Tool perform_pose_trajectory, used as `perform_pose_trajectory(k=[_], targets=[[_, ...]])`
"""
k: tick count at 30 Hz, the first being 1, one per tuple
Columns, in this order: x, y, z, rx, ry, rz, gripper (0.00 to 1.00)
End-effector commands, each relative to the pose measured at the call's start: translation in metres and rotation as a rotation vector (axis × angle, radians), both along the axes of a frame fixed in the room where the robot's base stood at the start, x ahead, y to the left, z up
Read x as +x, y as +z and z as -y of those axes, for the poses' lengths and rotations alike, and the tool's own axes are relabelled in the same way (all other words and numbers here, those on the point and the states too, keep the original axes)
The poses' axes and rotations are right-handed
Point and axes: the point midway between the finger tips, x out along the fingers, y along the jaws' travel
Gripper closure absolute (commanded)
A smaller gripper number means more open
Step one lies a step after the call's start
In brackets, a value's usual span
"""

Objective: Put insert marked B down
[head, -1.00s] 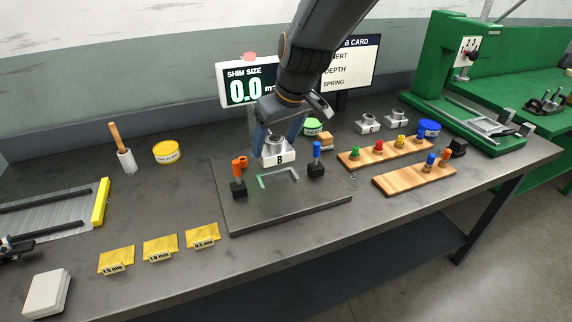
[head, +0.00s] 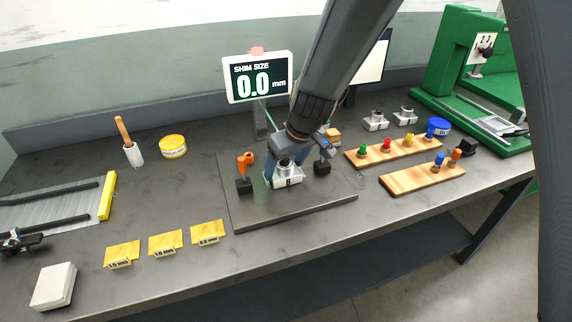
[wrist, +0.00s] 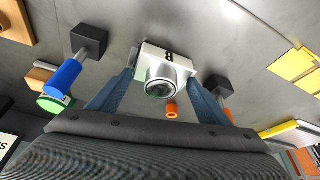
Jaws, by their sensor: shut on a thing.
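Insert B (head: 289,183) is a light grey block with a round boss on top and a black B on its front face. It is upright, low over the dark base plate (head: 250,217); I cannot tell if it touches the plate. My gripper (head: 287,172) is shut on it, with a blue finger on each side. The insert (wrist: 168,61) also shows in the wrist view between the fingers (wrist: 164,88). The green corner marks on the plate are hidden now.
An orange-handled clamp (head: 244,186) stands close left of the insert, and a black clamp block (head: 322,168) close right. Wooden peg boards (head: 420,178) lie further right, with other inserts (head: 376,122) behind. Yellow shim packets (head: 166,243) lie front left.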

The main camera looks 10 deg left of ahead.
Motion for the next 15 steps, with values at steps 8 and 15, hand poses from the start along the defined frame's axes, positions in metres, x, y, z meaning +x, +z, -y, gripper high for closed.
perform_pose_trajectory(k=[8, 15], targets=[[0.0007, 0.0004, -0.0009, 0.001, 0.001, 0.003, 0.7], [0.0, -0.0017, -0.0005, 0.0, 0.001, 0.001, 0.1]])
